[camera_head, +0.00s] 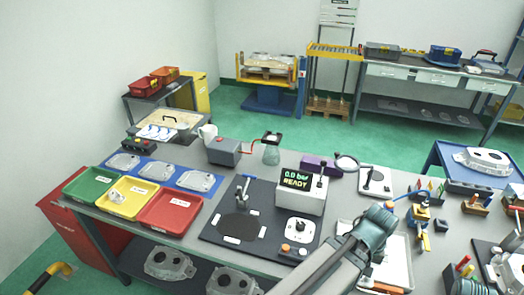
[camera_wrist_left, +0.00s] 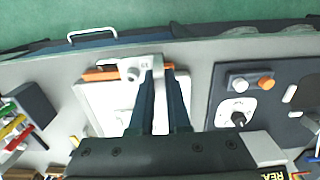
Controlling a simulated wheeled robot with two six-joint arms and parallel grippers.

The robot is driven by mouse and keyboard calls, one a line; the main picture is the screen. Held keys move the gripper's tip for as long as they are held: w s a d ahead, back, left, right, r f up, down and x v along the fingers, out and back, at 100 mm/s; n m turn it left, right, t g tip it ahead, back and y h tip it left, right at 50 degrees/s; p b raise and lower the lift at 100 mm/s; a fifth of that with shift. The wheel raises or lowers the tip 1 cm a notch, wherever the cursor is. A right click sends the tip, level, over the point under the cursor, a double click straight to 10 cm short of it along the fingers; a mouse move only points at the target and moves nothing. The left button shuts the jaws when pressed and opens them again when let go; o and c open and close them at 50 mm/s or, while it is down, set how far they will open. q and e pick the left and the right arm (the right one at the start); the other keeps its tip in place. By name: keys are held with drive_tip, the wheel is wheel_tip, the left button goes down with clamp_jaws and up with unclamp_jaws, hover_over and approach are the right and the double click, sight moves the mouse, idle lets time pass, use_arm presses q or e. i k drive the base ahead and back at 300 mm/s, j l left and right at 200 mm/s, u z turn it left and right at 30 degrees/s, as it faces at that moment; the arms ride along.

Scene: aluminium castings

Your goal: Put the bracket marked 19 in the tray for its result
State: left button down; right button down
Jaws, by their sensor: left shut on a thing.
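The bracket marked 19 (camera_wrist_left: 132,70) is a small pale grey part with a round boss, seen in the left wrist view. My left gripper (camera_wrist_left: 158,75) is shut on its right side, over the edge of the white tray. In the head view my left arm hides the fingers. Three result trays stand at the left of the bench: green (camera_head: 73,198), yellow (camera_head: 98,209) and red (camera_head: 150,226). A whitish part (camera_head: 117,197) lies in the yellow one. The tester display (camera_head: 297,181) reads 0.0 bar READY. My right gripper is not in view.
An orange item (camera_wrist_left: 97,75) lies beside the bracket. The white tray (camera_head: 402,245) is under my arm. Right of it in the wrist view is a dark fixture with buttons (camera_wrist_left: 252,84).

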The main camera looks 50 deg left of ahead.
sight(99, 193)
drive_tip(key=k+j, duration=0.25)
drive_tip(key=j, duration=0.4)
drive_tip(key=k+j, duration=0.3)
drive_tip(key=j, duration=0.3)
drive_tip(key=k+j, duration=0.25)
drive_tip(key=j, duration=0.4)
drive_tip(key=k+j, duration=0.3)
drive_tip(key=j, duration=0.35)
drive_tip(key=k+j, duration=0.25)
drive_tip(key=j, duration=0.4)
drive_tip(key=k+j, duration=0.3)
drive_tip(key=j, duration=0.3)
drive_tip(key=k+j, duration=0.25)
drive_tip(key=j, duration=0.4)
drive_tip(key=k+j, duration=0.3)
drive_tip(key=j, duration=0.35)
